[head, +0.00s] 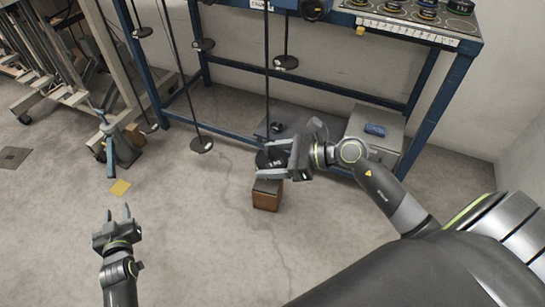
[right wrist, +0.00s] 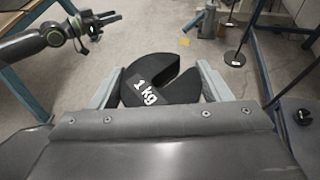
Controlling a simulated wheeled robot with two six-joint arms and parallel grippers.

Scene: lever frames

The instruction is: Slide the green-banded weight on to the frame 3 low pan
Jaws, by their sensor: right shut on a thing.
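My right gripper (head: 262,159) is shut on a black slotted weight (right wrist: 160,85) marked "1 kg", held flat between its two fingers. No green band shows on its visible faces. The weight's slot opens toward the upper right in the right wrist view. In the head view the weight (head: 271,158) is partly hidden by the fingers.
A brown block (head: 267,196) stands under the right gripper. Other hanging pans (head: 201,144) are to the left. Several banded weights (head: 426,14) lie on the bench top. A grey box (head: 375,135) stands behind the right arm.

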